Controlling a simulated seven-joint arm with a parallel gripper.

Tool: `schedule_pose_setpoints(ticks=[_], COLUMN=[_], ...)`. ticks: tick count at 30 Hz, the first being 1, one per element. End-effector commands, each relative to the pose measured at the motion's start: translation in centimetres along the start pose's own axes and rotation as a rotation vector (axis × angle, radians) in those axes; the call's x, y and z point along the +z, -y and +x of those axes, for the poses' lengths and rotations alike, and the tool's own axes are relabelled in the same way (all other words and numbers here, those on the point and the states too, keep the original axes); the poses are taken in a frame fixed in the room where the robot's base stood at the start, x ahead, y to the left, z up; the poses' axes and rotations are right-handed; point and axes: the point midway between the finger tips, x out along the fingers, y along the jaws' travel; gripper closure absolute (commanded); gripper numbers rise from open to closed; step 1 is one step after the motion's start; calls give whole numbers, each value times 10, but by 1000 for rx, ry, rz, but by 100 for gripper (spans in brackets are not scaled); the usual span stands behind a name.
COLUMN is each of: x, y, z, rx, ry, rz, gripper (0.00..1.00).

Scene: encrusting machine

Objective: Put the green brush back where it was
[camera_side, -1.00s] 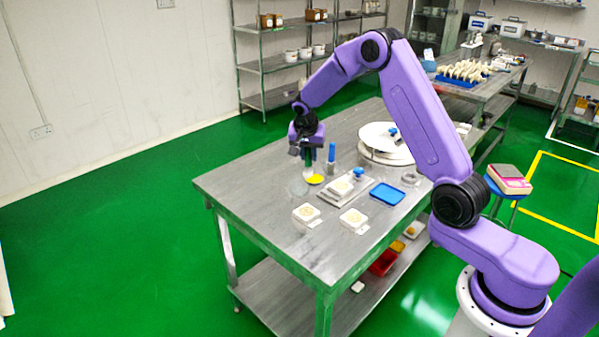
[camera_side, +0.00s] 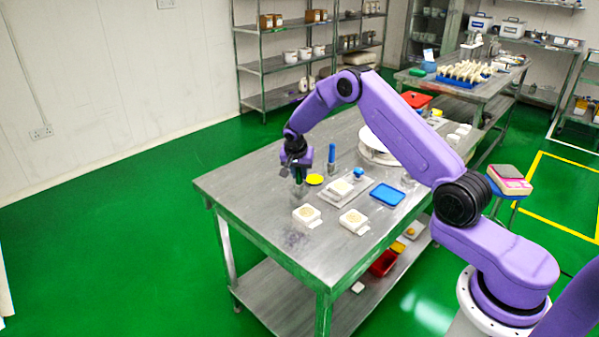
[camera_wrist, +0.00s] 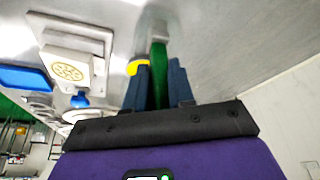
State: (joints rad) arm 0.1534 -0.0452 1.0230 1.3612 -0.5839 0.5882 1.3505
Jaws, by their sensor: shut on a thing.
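The green brush (camera_wrist: 158,78) is between my gripper's two dark blue fingers in the wrist view, with a pale grey end (camera_wrist: 159,34) beyond them. My gripper (camera_side: 299,171) is shut on it, above the left part of the steel table (camera_side: 255,168). In the side view the brush hangs roughly upright. A pale, blurred shape shows under the gripper; I cannot tell whether it is the brush's lower end or a holder, or whether it touches the table. The yellow disc (camera_side: 315,180) lies just right of the gripper and also shows in the wrist view (camera_wrist: 134,67).
A blue upright object (camera_side: 331,153) stands right of my gripper. A blue tray (camera_side: 387,195) lies to the right. The table's left end is clear.

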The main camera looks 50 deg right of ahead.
Motion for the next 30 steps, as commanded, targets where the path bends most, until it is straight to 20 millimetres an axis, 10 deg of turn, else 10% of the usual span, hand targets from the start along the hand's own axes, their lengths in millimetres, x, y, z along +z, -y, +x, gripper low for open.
schedule_pose_setpoints(ticks=[8,9,11,30], x=[1,1,1,-1], y=[0,0,0,1], z=[2,2,2,-38], rx=[1,1,0,-3], ry=[0,0,0,-3], rz=[0,0,0,0], gripper=[100,70,51,50])
